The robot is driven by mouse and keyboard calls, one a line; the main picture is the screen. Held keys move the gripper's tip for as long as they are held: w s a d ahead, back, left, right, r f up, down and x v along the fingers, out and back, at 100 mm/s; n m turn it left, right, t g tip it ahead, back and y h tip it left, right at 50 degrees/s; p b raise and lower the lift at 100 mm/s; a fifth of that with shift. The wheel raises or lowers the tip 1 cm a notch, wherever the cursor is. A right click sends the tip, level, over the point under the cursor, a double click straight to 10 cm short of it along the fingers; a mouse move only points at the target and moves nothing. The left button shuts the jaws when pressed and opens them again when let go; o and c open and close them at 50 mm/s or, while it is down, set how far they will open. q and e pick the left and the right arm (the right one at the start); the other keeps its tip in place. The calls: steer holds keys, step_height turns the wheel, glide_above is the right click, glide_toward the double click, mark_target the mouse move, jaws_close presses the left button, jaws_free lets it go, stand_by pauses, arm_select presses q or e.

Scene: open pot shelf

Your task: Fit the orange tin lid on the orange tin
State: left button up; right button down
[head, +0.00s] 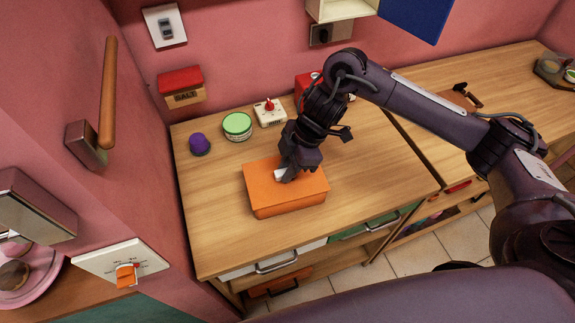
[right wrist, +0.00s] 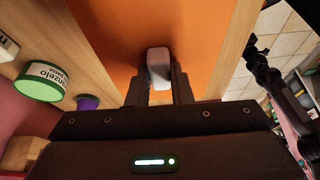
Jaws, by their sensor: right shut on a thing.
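The orange tin (head: 290,207) stands on the wooden counter, a low box with its long side toward me. The orange tin lid (head: 258,178) is its flat orange top, and it fills much of the right wrist view (right wrist: 120,30). A pale knob (right wrist: 158,62) stands on the lid. My right gripper (head: 284,174) is shut on this knob from above; its two fingers (right wrist: 159,88) also show in the right wrist view. The lid lies over the tin, but I cannot tell whether it is fully seated. My left gripper is not clearly in view.
Behind the tin stand a purple-topped pot (head: 199,144), a green-lidded tin (head: 237,126), a white timer with a red knob (head: 270,112) and a red object (head: 306,88). A salt box (head: 181,88) hangs on the pink wall. The counter (head: 380,180) is clear to the right.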

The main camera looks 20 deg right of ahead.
steer(key=c, duration=1.2)
jaws_free()
steer(key=shift+f, duration=0.1)
steer(key=v, duration=0.8)
steer(key=shift+p, duration=0.35)
steer(key=shift+f, duration=0.1)
